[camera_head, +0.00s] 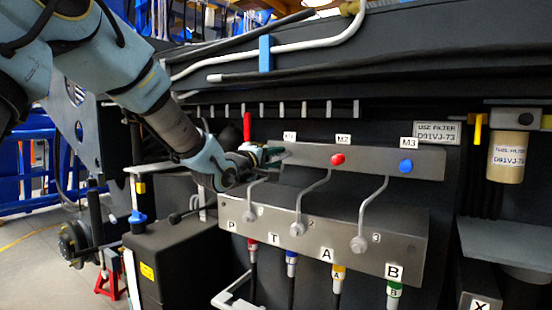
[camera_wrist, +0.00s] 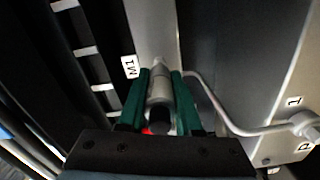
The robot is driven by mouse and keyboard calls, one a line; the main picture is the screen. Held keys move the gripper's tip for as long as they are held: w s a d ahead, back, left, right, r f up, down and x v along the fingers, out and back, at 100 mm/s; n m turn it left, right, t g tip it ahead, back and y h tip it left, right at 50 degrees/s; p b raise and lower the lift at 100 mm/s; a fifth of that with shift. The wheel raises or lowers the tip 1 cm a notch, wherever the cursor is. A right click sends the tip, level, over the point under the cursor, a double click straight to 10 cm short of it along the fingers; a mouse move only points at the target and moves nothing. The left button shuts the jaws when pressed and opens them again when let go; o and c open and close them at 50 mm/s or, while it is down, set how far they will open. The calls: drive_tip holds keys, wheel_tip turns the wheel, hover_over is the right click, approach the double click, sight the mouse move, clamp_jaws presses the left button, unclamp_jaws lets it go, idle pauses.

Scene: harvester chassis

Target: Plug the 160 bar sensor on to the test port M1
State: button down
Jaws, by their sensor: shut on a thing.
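My gripper (camera_head: 272,155) is at the left end of the upper grey port block (camera_head: 376,160). In the wrist view its green fingers (camera_wrist: 160,76) are shut on a grey cylindrical sensor (camera_wrist: 159,88) with a dark rear end. The sensor's front end points at the block beside the M1 label (camera_wrist: 129,67) and meets or nearly meets the port there. Whether it is seated cannot be told. The M1 port is hidden behind the sensor and fingers. No pressure marking is readable on the sensor. A bit of red shows by its rear end.
M2 has a red cap (camera_head: 338,159) and M3 a blue cap (camera_head: 405,166). Bent grey pipes (camera_head: 371,206) run down to the lower block (camera_head: 405,243). One pipe (camera_wrist: 222,118) passes close right of my fingers. An upright red handle (camera_head: 247,126) stands close behind my gripper.

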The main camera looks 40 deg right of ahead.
drive_tip(key=shift+x, duration=1.3)
drive_tip(key=c, duration=0.5)
unclamp_jaws()
drive_tip(key=b+v, duration=0.3)
drive_tip(key=v, duration=0.8)
drive_tip(key=w+a+f+t+y, duration=0.1)
drive_tip(key=w+a+f+y, duration=0.4)
drive_tip(key=a, duration=0.4)
drive_tip(key=w+a+f+t+y, duration=0.1)
drive_tip(key=w+a+f+y, duration=0.25)
drive_tip(key=a+f, duration=0.5)
drive_tip(key=w+a+f+t+y, duration=0.2)
drive_tip(key=w+a+f+y, duration=0.25)
drive_tip(key=a, duration=0.55)
drive_tip(key=s+a+f+g+y, duration=0.1)
drive_tip(key=s+a+f+g, duration=0.1)
drive_tip(key=a, duration=0.5)
drive_tip(key=s+a+f+g+y, duration=0.1)
drive_tip(key=s+a+f+g, duration=0.1)
drive_tip(key=s+a+f, duration=0.2)
drive_tip(key=s+a+f+m+g+y, duration=0.1)
drive_tip(key=s+a+f+g+y, duration=0.1)
drive_tip(key=s+a, duration=0.5)
drive_tip(key=shift+a+f+g, duration=0.15)
drive_tip(key=shift+a, duration=0.75)
drive_tip(key=shift+a+f+g, duration=0.2)
drive_tip(key=shift+a, duration=0.65)
drive_tip(key=shift+a+f+g, duration=0.15)
drive_tip(key=shift+a, duration=0.75)
